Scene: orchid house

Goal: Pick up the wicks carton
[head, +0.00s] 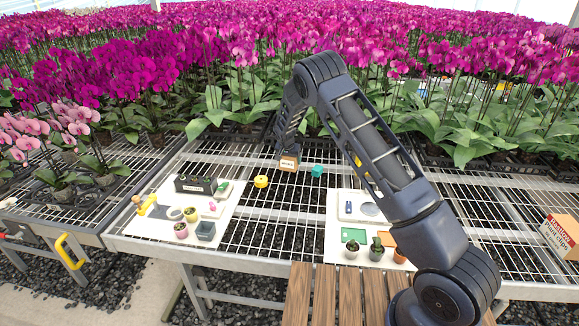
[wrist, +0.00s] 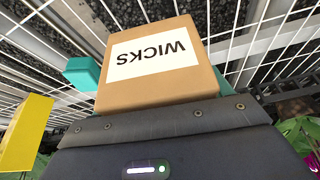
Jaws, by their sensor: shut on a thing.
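The wicks carton (head: 288,162) is a small brown cardboard box with a white label. In the wrist view the carton (wrist: 155,92) fills the middle, and its label reads WICKS upside down. My gripper (head: 287,153) is over the wire-mesh bench and shut on the carton, which sits squarely against the dark jaw (wrist: 160,125). The carton's far side is hidden. I cannot tell for sure whether its underside is clear of the mesh.
White boards (head: 222,213) with small pots stand left and right. Orchids crowd the back. Bare mesh (head: 285,220) lies in front.

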